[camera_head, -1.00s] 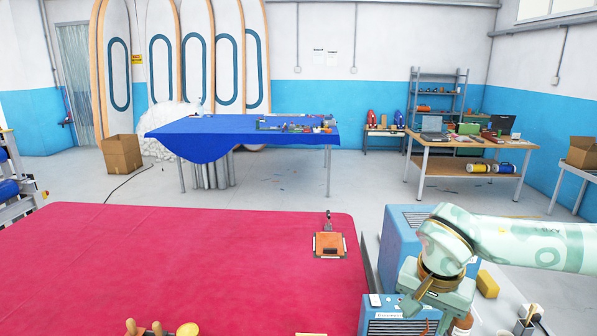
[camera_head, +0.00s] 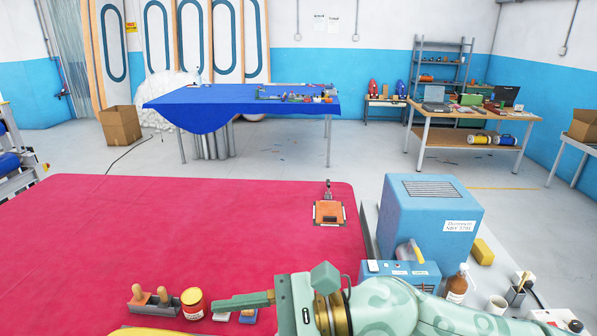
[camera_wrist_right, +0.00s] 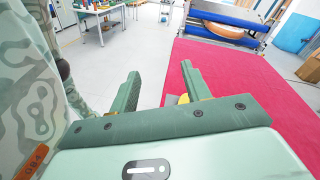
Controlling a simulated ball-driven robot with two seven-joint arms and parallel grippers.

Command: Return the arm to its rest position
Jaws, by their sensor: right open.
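My right arm (camera_head: 390,312) comes in low from the right in the head view and reaches left along the near edge of the red-covered table (camera_head: 150,235). Its gripper (camera_head: 240,302) points left, close above small items at that edge. In the right wrist view the two green fingers of the right gripper (camera_wrist_right: 161,80) stand wide apart with nothing between their tips. A bit of something yellow shows low beside one finger. My left arm and gripper are in neither current view.
A wooden rack (camera_head: 155,302), a red-and-yellow tin (camera_head: 193,303) and a yellow item (camera_head: 150,331) lie near the gripper. An orange pad (camera_head: 329,212) lies farther back. The table's middle is clear.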

